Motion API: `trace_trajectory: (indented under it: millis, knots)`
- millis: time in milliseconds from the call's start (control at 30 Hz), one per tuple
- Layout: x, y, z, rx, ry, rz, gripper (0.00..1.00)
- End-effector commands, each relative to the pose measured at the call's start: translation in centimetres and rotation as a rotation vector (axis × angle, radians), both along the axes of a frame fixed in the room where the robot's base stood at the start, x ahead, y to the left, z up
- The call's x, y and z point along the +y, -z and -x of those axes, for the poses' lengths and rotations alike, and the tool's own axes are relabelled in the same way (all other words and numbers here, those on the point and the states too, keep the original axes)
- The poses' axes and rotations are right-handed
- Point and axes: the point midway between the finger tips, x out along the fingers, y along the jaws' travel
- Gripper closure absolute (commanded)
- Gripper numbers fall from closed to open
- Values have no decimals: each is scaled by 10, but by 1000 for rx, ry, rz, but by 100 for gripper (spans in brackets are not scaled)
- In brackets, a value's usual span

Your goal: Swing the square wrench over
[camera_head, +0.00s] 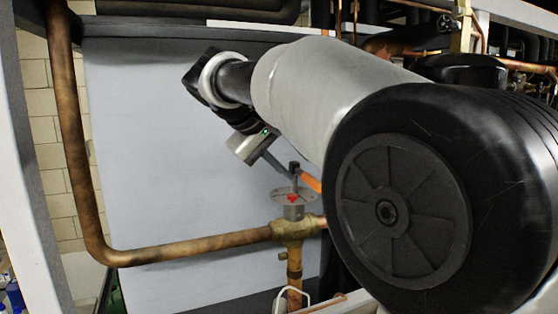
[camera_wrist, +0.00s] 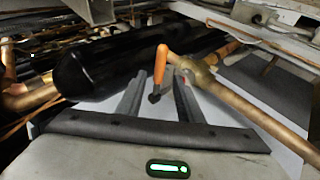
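The square wrench has a dark head (camera_head: 294,169) above the valve stem and an orange handle (camera_head: 311,182) that runs right until my arm hides it. In the wrist view the orange handle (camera_wrist: 161,68) shows between my finger tips, with a dark end toward the camera. The brass valve (camera_head: 292,229) sits on the copper pipe below, with a red mark and a round plate under the wrench. My gripper (camera_head: 284,172) is beside the wrench; in the wrist view its fingers (camera_wrist: 159,76) stand apart on both sides of the handle. I cannot tell whether either finger touches it.
A copper pipe (camera_head: 185,248) runs left from the valve and bends upward. A grey panel (camera_head: 165,150) stands behind. In the wrist view a black cylinder (camera_wrist: 98,72) lies close to the left finger, and the pipe (camera_wrist: 255,112) runs along the right.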

Motion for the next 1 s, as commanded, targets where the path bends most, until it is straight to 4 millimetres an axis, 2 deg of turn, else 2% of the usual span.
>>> trace_trajectory:
  millis: [500, 700, 1000]
  knots:
    - [-41, 50, -39, 2, 3, -2, 66]
    - [-49, 60, -48, 2, 1, -2, 66]
    - [-51, 61, -50, 1, 0, -3, 66]
